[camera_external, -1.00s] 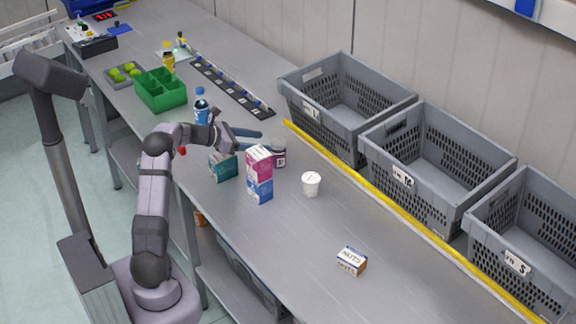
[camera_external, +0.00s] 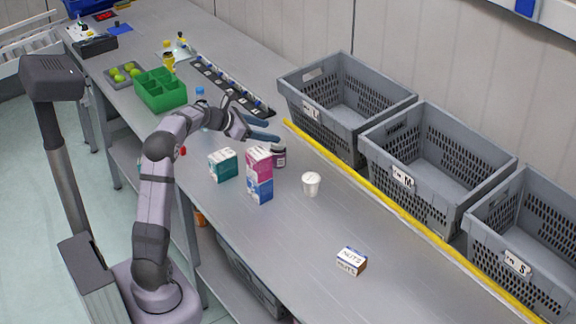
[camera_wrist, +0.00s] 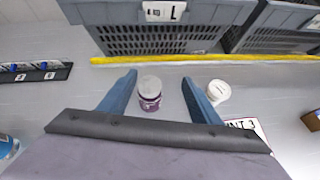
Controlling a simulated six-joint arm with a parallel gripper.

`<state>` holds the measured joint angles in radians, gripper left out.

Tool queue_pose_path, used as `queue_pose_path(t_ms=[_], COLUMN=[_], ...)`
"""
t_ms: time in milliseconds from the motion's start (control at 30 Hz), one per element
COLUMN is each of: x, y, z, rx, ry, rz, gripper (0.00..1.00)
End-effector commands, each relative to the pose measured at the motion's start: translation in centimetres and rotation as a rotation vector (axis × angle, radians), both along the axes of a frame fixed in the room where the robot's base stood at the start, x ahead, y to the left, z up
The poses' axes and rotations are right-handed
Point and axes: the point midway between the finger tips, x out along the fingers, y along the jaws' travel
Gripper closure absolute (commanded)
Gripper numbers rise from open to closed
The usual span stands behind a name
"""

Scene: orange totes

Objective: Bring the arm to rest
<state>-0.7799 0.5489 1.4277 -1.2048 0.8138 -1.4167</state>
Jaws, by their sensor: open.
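My gripper (camera_external: 262,129) is open and empty above the metal bench. Its two blue fingers also show in the wrist view (camera_wrist: 158,95), spread apart. A dark purple jar with a pale lid (camera_wrist: 149,92) appears between the fingers in the wrist view, standing on the bench below. In the external view the jar (camera_external: 279,156) stands just behind the pink and blue cartons. My arm is bent, with the wrist raised over the bench.
A teal box (camera_external: 223,165), white tub (camera_external: 311,184), nuts box (camera_external: 351,261) and blue-capped bottle (camera_external: 200,93) stand nearby. Grey crates (camera_external: 436,202) line the back behind a yellow strip (camera_external: 400,215). The front right bench is mostly clear.

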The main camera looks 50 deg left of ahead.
Motion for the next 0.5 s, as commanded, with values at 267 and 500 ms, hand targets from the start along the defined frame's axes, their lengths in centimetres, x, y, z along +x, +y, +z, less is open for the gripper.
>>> queue_pose_path(t_ms=[267, 500], x=[-0.5, -3.5], y=[-6.9, -15.2], z=[4.0, 4.9], rx=[0.401, 0.898], ry=[0.051, 0.096], rz=[-0.298, -0.766], gripper=[0.42, 0.42])
